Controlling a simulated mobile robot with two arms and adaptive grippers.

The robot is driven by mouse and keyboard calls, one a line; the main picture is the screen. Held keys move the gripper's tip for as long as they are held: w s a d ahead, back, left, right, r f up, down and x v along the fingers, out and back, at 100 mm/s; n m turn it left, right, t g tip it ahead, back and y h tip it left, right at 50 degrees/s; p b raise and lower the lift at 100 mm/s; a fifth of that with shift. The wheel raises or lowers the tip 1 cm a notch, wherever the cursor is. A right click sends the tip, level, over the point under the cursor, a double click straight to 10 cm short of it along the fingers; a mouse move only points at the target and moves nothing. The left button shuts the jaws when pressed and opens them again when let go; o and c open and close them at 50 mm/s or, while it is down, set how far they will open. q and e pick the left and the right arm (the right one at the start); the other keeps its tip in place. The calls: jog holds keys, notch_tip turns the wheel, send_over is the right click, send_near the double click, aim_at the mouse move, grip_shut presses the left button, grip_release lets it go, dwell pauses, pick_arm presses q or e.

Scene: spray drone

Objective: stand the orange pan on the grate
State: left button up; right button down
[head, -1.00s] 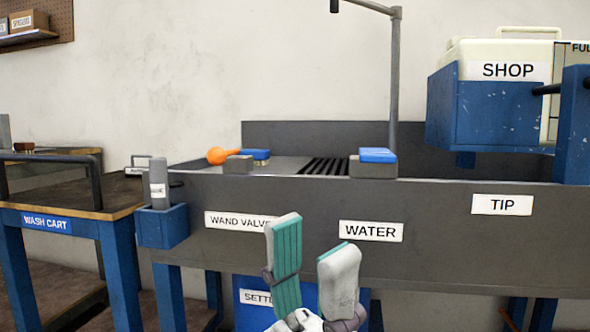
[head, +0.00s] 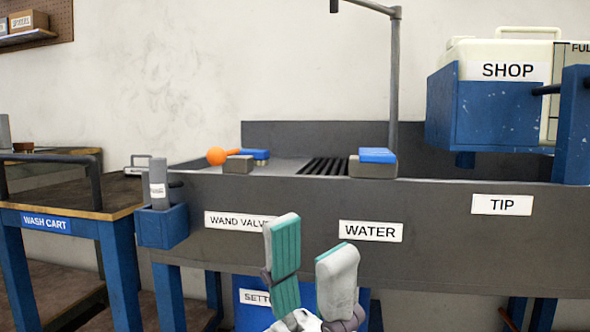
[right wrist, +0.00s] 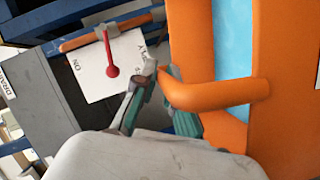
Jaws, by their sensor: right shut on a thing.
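The orange pan (right wrist: 189,40) fills the right side of the right wrist view. It has a light blue inner face, and a bent orange handle sticks out from it. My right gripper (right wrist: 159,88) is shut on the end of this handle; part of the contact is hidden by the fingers. The pan does not show in the head view. The grate (head: 324,167), a set of dark slats, lies in the grey wash basin in the head view, with nothing seen on it. My left gripper (head: 312,244) is open and empty in front of the basin.
A grey block with a blue top (head: 374,163) stands just right of the grate. An orange ball-ended thing (head: 217,156) and another block (head: 238,164) lie to its left. A pole (head: 394,75) rises behind. A red lever (right wrist: 112,70) is near the right gripper.

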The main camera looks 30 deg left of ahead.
jog(key=s+a+r, duration=0.2)
jog(key=a+r, duration=0.7)
jog(key=a, duration=0.1)
jog(key=shift+s+a+r, duration=0.15)
jog(key=shift+s+r, duration=0.2)
jog(key=shift+r, duration=0.05)
